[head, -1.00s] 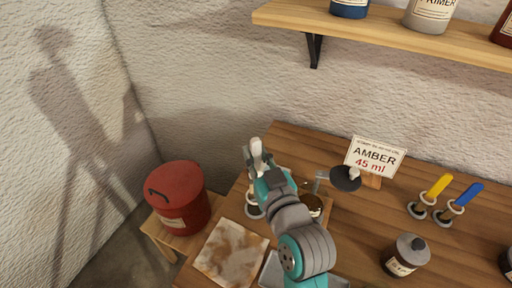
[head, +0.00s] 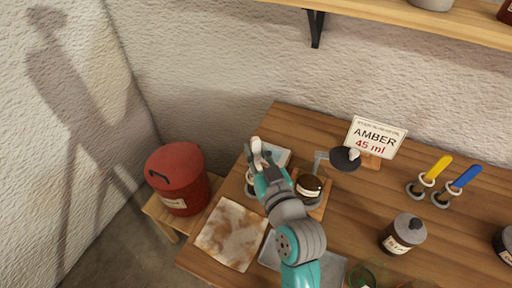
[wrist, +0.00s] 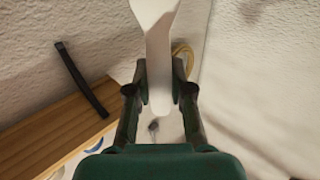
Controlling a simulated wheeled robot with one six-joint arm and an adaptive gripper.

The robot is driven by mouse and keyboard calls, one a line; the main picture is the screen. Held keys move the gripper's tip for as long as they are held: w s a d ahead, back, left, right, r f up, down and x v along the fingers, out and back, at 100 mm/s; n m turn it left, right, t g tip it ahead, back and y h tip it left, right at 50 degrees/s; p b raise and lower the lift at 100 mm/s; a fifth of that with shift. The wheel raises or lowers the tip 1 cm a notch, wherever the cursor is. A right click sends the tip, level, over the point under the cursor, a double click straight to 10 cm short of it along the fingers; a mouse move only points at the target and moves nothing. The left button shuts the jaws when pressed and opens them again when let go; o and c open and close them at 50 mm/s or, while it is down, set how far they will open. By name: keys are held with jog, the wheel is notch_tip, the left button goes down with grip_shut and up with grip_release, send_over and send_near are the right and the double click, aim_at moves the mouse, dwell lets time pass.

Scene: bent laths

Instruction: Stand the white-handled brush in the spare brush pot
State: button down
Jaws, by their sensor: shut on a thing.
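My gripper (wrist: 159,92) is shut on the white-handled brush (wrist: 157,50), whose pale handle lies between the two dark fingers in the wrist view. In the head view my gripper (head: 258,152) is above the left back part of the table, with the white handle showing at its tip. A small pot-like thing (head: 250,188) stands behind and below my gripper, mostly hidden; I cannot tell whether it is the spare brush pot. A yellow-handled brush (head: 437,169) and a blue-handled brush (head: 465,178) stand tilted in ringed holders at the right.
A brown jar (head: 310,189) stands on a wooden base right of my arm, near a black disc (head: 343,159) and an AMBER 45 ml sign (head: 376,137). A dark jar (head: 403,234), stained cloth (head: 231,233) and red lidded can (head: 179,180) surround the work area. A shelf (head: 400,16) hangs above.

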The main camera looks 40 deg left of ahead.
jog(key=c, duration=1)
grip_release()
jog(key=shift+o, duration=0.2)
jog(key=v, duration=1.2)
jog(key=shift+f, duration=0.15)
